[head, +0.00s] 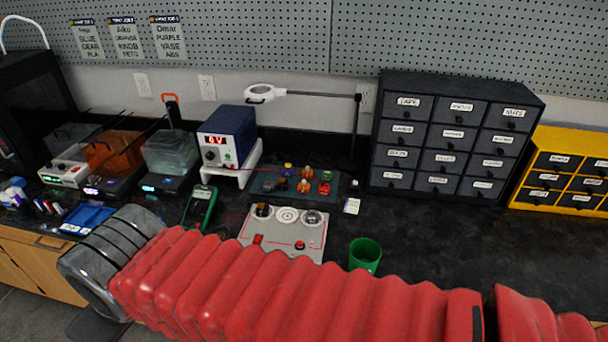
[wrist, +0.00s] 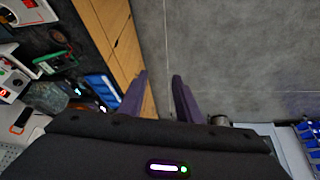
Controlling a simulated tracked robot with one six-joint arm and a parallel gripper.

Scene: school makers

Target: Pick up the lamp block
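Several small coloured blocks stand on a dark mat (head: 262,187) at the middle of the bench in the head view. They include a blue and yellow one (head: 288,170), an orange one (head: 304,186), a red one (head: 324,188) and a green one (head: 326,176). I cannot tell which is the lamp block. A grey board (head: 283,238) with round fittings and a red button lies in front of the mat. My gripper (wrist: 159,76) is open and empty in the wrist view, its two purple fingers apart over the floor beside the bench front.
A blue power supply (head: 226,137) stands on a white riser behind a green meter (head: 201,204). A green cup (head: 365,254) stands right of the board. A dark drawer cabinet (head: 452,135) and a magnifier lamp (head: 262,93) stand behind. My red arm crosses the foreground.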

